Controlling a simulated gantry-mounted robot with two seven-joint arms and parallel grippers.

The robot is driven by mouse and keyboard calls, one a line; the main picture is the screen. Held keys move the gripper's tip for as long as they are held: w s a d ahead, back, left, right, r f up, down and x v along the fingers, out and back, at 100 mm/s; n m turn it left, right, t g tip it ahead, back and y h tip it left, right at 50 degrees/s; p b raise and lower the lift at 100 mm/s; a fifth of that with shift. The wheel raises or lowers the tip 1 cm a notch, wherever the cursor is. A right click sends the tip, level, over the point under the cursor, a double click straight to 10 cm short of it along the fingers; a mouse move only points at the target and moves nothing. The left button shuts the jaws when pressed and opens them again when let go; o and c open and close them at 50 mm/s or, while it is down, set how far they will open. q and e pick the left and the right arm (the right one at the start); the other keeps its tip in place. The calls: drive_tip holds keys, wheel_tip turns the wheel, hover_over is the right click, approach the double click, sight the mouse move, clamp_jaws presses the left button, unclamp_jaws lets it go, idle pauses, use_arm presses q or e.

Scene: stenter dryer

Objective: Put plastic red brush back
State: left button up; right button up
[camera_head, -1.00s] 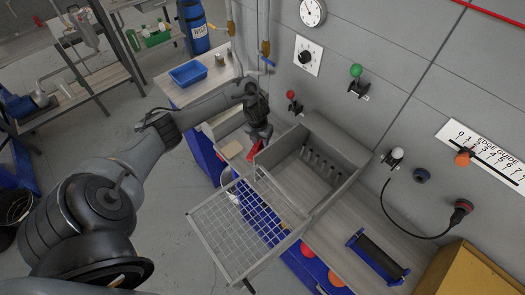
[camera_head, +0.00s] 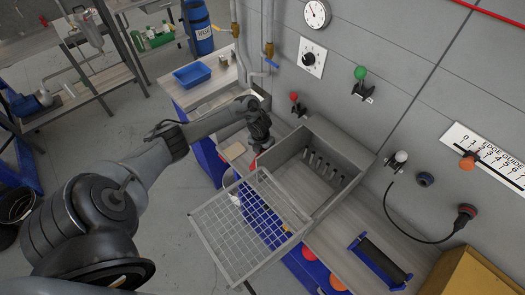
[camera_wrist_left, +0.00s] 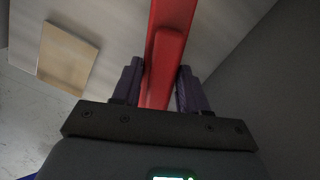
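The red brush (camera_head: 253,166) is at the pale wooden bench top, left of the grey box, mostly hidden by my left gripper in the head view. In the left wrist view its long red body (camera_wrist_left: 165,60) runs from the top edge down between my two dark fingers. My left gripper (camera_head: 261,148) is low over the bench beside the box wall. Its fingers (camera_wrist_left: 160,85) stand on both sides of the brush, close to it; I cannot tell whether they press on it. The brush's bristles are not visible. My right gripper is not in view.
The open grey box (camera_head: 318,150) with slots and a hinged wire-mesh lid (camera_head: 235,222) stands right of my gripper. A tan block (camera_wrist_left: 68,58) lies left of the brush. A blue tray (camera_head: 190,76) is behind. A red-knobbed lever (camera_head: 294,98) sits on the wall.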

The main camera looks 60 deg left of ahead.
use_arm(q)
drive_tip(key=o, duration=0.4)
drive_tip(key=r+p, duration=0.1)
drive_tip(key=r, duration=0.3)
drive_tip(key=r+p, duration=0.1)
drive_tip(key=r, duration=0.3)
drive_tip(key=s+r+p, duration=0.1)
drive_tip(key=r, duration=0.3)
drive_tip(key=shift+s+d, duration=0.1)
drive_tip(key=shift+d, duration=0.25)
drive_tip(key=shift+s+r, duration=0.1)
